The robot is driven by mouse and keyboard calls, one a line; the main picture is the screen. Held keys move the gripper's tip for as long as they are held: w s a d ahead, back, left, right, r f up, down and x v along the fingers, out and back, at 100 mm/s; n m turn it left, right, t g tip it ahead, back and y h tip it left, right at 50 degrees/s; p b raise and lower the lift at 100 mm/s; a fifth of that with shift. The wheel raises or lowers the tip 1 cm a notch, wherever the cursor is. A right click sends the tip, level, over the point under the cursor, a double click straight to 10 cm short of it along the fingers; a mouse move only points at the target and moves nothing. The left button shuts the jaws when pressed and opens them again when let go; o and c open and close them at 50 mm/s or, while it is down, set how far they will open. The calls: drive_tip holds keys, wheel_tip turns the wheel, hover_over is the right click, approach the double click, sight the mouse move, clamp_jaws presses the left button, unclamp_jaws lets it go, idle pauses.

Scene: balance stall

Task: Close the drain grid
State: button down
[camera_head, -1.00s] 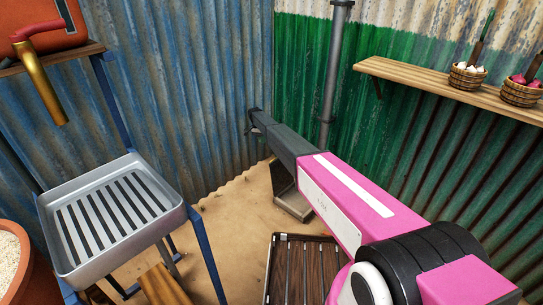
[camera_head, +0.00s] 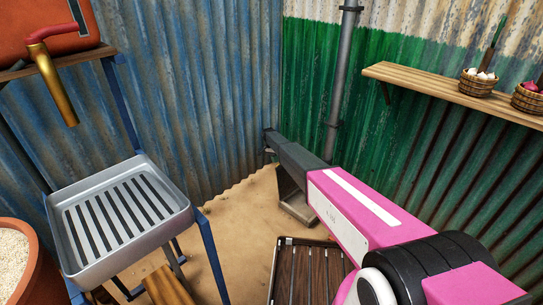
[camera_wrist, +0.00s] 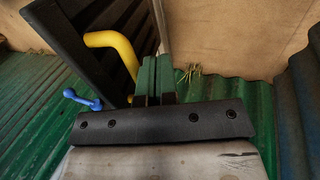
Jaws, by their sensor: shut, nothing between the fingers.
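In the wrist view, a dark slatted panel (camera_wrist: 88,42) with a bent yellow handle (camera_wrist: 112,40) stands tilted at the upper left; it looks like the drain grid. My gripper (camera_wrist: 156,62) is shut and empty, its fingertips just right of the handle's lower end; I cannot tell whether they touch. A small blue lever (camera_wrist: 82,99) is left of the fingers. In the head view my gripper (camera_head: 268,154) is small at the far end of my arm, near the wall corner. A grey box-like thing (camera_head: 297,205) on the floor is partly hidden behind my arm.
A metal slotted basin (camera_head: 160,243) on a blue frame stands at the left. A brown slatted panel (camera_head: 305,275) lies on the sandy floor (camera_head: 235,235). Corrugated walls and a vertical pipe (camera_head: 340,75) close off the corner. A wooden shelf (camera_head: 430,88) with baskets is at the right.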

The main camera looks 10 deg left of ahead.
drive_tip(key=shift+s+d, duration=0.45)
drive_tip(key=shift+d, duration=0.1)
drive_tip(key=shift+s+d, duration=0.1)
drive_tip(key=s+d+f+t+y, duration=0.1)
drive_tip(key=s+d+t+y, duration=0.7)
drive_tip(key=s+d, duration=0.8)
drive_tip(key=shift+g, duration=0.7)
drive_tip(key=s+d+f, duration=0.1)
drive_tip(key=d+f, duration=0.2)
drive_tip(key=f, duration=0.1)
drive_tip(key=s+d+f, duration=0.2)
drive_tip(key=d+f, duration=0.2)
drive_tip(key=f, duration=0.1)
drive_tip(key=s+d+f, duration=0.1)
drive_tip(key=d+f, duration=0.2)
drive_tip(key=f, duration=0.2)
drive_tip(key=shift+s+d+f, duration=0.2)
drive_tip(key=shift+s+d, duration=0.1)
drive_tip(key=shift+s, duration=0.05)
drive_tip(key=shift+s+d+f, duration=0.1)
drive_tip(key=shift+d+f, duration=0.05)
drive_tip(key=shift+f, duration=0.3)
drive_tip(key=shift+s+d+f, duration=0.1)
drive_tip(key=shift+f, duration=0.35)
drive_tip(key=shift+f, duration=0.1)
